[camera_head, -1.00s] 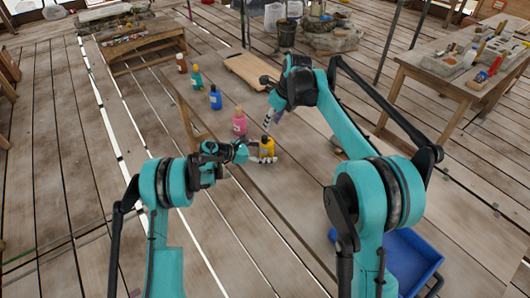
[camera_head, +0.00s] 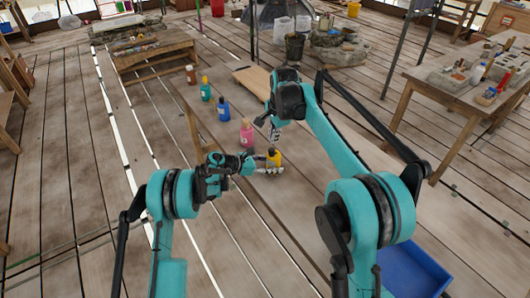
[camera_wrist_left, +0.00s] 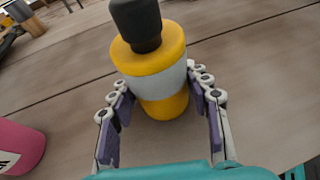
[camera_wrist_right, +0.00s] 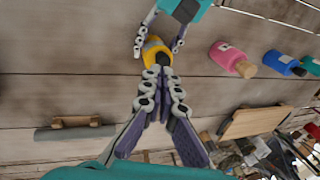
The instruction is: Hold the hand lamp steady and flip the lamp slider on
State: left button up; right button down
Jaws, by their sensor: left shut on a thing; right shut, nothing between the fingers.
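A yellow bottle-shaped thing (camera_head: 274,157) with a white band and a black cap stands on a long wooden bench. In the left wrist view (camera_wrist_left: 165,108) my left gripper (camera_wrist_left: 160,82) has a finger on each side of its body and is shut on it. My right gripper (camera_wrist_right: 160,72) is shut and empty, with its fingertips close to the yellow bottle (camera_wrist_right: 155,52) in the right wrist view; whether they touch I cannot tell. In the head view the right gripper (camera_head: 273,138) is above the bottle. Nothing is clearly recognisable as a lamp or slider.
A pink bottle (camera_head: 247,134) stands close behind the yellow one, with blue (camera_head: 223,111), teal (camera_head: 205,91) and brown bottles farther back. A grey tool with a wooden handle (camera_wrist_right: 75,132) lies on the bench. A blue tray (camera_head: 412,272) is low at the right.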

jog(key=a+m+h, duration=0.1)
jog(key=m, duration=1)
jog(key=s+a+m+h, duration=0.1)
jog(key=a+m, duration=0.1)
jog(key=m, duration=0.9)
jog(key=a+r+m+h, duration=0.1)
jog(key=a+m+h, duration=0.1)
jog(key=m, duration=0.8)
jog(key=shift+s+a+m+t, duration=0.2)
jog(key=shift+s+m+t, duration=0.1)
jog(key=shift+s+m, duration=0.1)
